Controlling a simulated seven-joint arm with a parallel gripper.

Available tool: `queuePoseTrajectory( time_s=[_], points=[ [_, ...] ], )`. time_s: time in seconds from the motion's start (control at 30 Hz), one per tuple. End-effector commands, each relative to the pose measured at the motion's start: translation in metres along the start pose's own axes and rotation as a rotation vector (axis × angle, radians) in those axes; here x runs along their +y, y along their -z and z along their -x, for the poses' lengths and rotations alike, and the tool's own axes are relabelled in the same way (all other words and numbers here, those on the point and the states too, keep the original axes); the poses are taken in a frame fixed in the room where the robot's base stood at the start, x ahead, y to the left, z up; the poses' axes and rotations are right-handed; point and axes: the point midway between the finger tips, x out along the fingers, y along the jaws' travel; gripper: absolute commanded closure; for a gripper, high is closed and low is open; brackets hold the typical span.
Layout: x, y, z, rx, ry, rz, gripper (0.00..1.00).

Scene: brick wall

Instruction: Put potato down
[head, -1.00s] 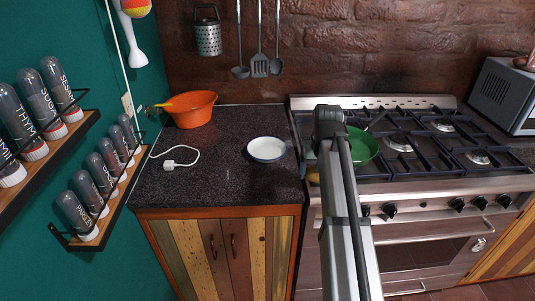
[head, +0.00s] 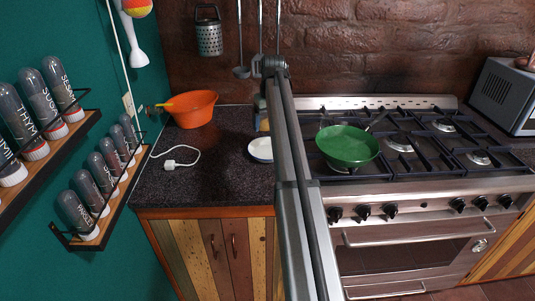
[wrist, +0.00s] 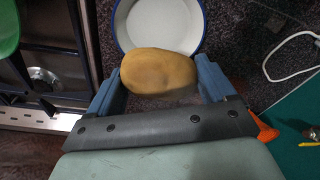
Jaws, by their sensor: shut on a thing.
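The potato (wrist: 158,72) is tan and oval. In the wrist view it sits between the fingers of my gripper (wrist: 160,80), which is shut on it. The white plate with a blue rim (head: 261,149) is on the dark counter, partly hidden by my arm. It also shows in the wrist view (wrist: 159,25), just beyond the potato, whose edge overlaps it in the picture. I cannot tell the potato's height above the counter.
A green pan (head: 347,146) is on the stove (head: 400,150) to the right. An orange colander (head: 191,108) stands at the back of the counter. A white cable with a plug (head: 180,157) lies left of the plate. The counter's (head: 205,185) front left is clear.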

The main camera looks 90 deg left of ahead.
Motion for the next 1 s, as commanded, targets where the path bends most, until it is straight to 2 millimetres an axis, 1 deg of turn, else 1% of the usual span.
queuePoseTrajectory(
  time_s=[0.13,0.27,0.37,0.5,0.6,0.77,1.0],
  points=[
    [0.000,-0.002,-0.001,0.000,0.008,0.050,0.55],
    [0.000,-0.004,-0.009,0.000,0.010,0.066,0.55],
    [-0.001,-0.006,-0.023,0.000,0.010,0.066,0.55],
    [-0.001,-0.009,-0.046,-0.001,0.010,0.065,0.55],
    [0.000,-0.011,-0.058,0.000,0.010,0.064,0.55],
    [0.000,-0.012,-0.069,0.000,0.010,0.064,0.55],
    [0.000,-0.017,-0.096,-0.001,0.010,0.064,0.55]
  ],
)
